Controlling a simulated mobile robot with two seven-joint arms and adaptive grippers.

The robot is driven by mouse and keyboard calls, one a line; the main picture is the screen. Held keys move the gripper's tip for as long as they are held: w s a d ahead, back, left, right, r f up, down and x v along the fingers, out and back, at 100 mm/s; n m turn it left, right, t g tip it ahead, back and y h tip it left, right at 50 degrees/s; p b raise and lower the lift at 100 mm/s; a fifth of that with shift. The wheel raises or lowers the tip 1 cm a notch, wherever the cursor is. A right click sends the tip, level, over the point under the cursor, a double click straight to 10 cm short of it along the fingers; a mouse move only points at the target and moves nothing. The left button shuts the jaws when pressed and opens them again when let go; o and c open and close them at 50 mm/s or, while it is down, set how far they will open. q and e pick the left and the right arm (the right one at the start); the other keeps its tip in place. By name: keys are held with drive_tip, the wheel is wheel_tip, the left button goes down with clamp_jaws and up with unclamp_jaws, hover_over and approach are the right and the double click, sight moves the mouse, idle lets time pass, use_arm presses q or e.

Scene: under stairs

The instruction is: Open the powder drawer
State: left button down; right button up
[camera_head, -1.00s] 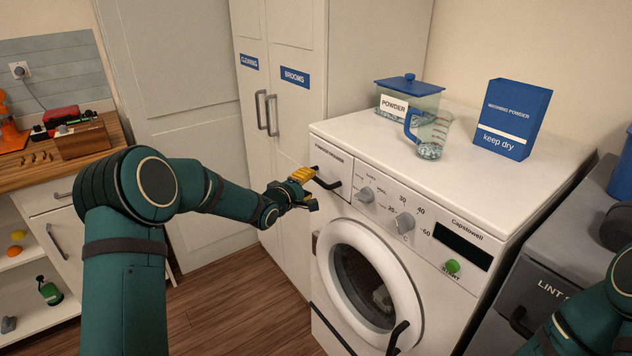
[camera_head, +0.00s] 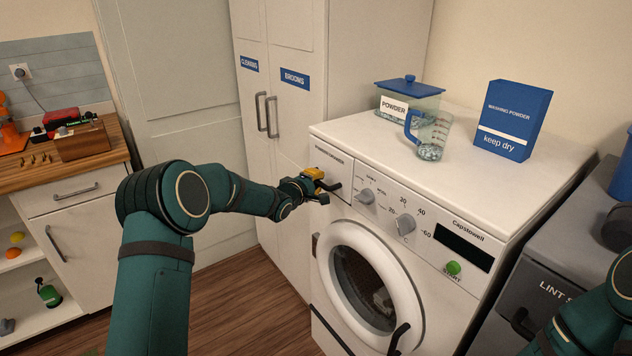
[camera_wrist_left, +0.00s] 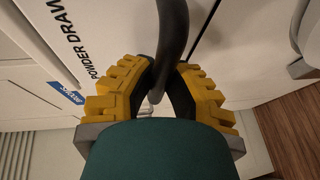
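The washing machine's powder drawer (camera_head: 328,163) is at the upper left of its front, marked with dark lettering. Its front looks flush with the panel. The black drawer handle (camera_head: 333,187) sticks out from it and curves between my left fingers in the left wrist view (camera_wrist_left: 172,35). My left gripper (camera_head: 319,184) has yellow ridged fingers, which also show in the left wrist view (camera_wrist_left: 166,85). They close in on both sides of the handle and appear to touch it. The fingers partly hide the handle in the head view. My right gripper is out of view.
The tall cabinet (camera_head: 282,110) stands close left of the machine. A powder box (camera_head: 407,108), measuring jug (camera_head: 432,135) and washing powder carton (camera_head: 512,120) stand on the machine top. The dials (camera_head: 405,224) and round door (camera_head: 368,275) lie right of and below the drawer.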

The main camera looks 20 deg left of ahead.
use_arm(q)
drive_tip(key=shift+s+a, duration=0.1)
drive_tip(key=s+a+p, duration=0.4)
drive_tip(key=s+a, duration=0.7)
drive_tip(key=s, duration=0.4)
drive_tip(key=shift+a, duration=0.3)
drive_tip(key=shift+w, duration=0.1)
drive_tip(key=c, duration=0.9)
unclamp_jaws()
drive_tip(key=shift+c, duration=0.2)
drive_tip(key=v, duration=1.2)
drive_tip(key=shift+d, duration=0.1)
